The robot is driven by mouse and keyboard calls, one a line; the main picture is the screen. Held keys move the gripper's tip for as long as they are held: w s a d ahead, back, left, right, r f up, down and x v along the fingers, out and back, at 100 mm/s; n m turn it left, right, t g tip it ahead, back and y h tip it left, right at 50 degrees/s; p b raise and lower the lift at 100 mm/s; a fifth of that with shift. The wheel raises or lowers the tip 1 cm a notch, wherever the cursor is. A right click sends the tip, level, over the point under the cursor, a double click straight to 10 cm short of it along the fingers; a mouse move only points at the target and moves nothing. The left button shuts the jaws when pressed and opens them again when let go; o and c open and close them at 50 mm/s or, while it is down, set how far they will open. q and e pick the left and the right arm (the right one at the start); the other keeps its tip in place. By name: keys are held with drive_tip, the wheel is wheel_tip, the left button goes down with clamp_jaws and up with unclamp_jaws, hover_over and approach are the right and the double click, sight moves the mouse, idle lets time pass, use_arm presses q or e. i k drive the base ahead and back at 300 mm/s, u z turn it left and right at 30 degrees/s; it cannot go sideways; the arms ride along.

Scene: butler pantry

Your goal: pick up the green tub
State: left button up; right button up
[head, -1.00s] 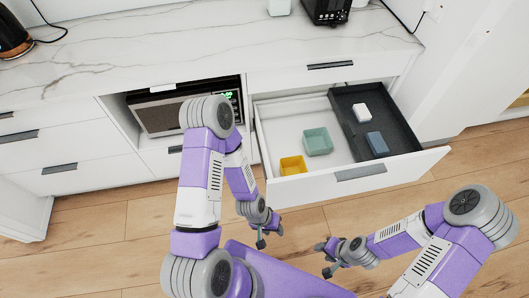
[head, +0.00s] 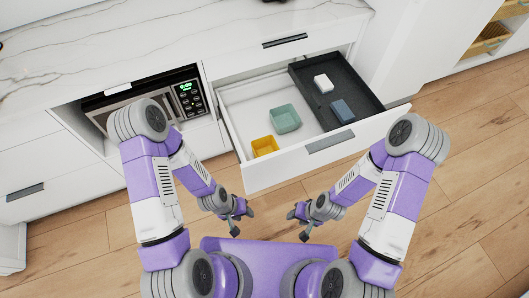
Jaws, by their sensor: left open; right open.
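The green tub (head: 285,118) is a small square open container in the open drawer (head: 240,112), left of the dark tray. It stands upright and looks empty. My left gripper (head: 243,222) is open and empty, in front of the drawer and to the lower left of the tub. My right gripper (head: 298,222) is open and empty, in front of the drawer and below the tub in the picture. Neither gripper touches the tub.
A yellow tub (head: 264,146) sits in the drawer's front left corner. A dark tray (head: 352,97) on the right holds a white block (head: 323,83) and a blue block (head: 342,111). The drawer front with its handle (head: 330,141) stands between my grippers and the tubs. A microwave (head: 187,97) is at left.

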sight(284, 118)
drive_tip(key=k, duration=0.5)
drive_tip(key=u, duration=1.75)
drive_tip(key=i, duration=1.15)
drive_tip(key=z, duration=1.6)
drive_tip(key=i, duration=0.5)
drive_tip(key=z, duration=0.05)
